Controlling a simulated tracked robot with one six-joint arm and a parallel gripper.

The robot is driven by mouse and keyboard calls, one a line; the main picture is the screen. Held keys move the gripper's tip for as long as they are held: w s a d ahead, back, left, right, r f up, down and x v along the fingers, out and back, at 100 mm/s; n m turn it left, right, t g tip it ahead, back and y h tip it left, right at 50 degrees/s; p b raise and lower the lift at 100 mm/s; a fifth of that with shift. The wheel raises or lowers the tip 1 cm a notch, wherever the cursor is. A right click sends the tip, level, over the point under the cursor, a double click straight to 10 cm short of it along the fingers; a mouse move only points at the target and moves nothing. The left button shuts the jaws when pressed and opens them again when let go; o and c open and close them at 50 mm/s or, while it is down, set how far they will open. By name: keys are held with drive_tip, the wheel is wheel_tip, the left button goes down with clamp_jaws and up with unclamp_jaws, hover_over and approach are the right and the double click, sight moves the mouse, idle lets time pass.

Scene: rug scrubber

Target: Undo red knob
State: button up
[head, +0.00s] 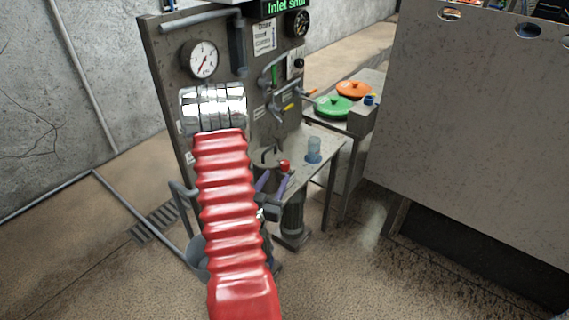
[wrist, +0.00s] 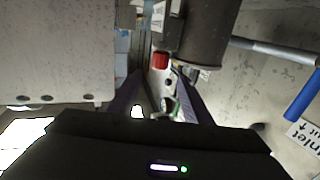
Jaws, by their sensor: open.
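The red knob (head: 285,166) shows in the head view at the small metal table, just beyond my fingertips. It also shows in the wrist view (wrist: 160,60) as a short red cylinder, ahead of the gap between the fingers. My gripper (head: 275,177) has two purple fingers spread apart with nothing between them. In the wrist view my gripper (wrist: 157,77) is open, one finger on each side below the knob. I cannot tell exactly how far the fingertips are from the knob. My red arm sleeve hides part of the panel.
A translucent blue cup (head: 313,150) stands right of the knob. Green (head: 334,106) and orange (head: 353,88) discs lie on a bench behind. A gauge (head: 200,60) is on the upright panel. A large grey cabinet (head: 470,120) blocks the right; floor is clear in front.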

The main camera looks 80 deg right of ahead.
sight(283, 165)
drive_tip(key=d, duration=0.6)
drive_tip(key=s+d, duration=0.1)
drive_tip(key=d, duration=0.2)
drive_tip(key=shift+d, duration=0.3)
drive_tip(key=shift+c, duration=0.7)
drive_tip(key=c, duration=0.9)
drive_tip(key=shift+a, duration=0.15)
drive_tip(key=shift+w, duration=0.1)
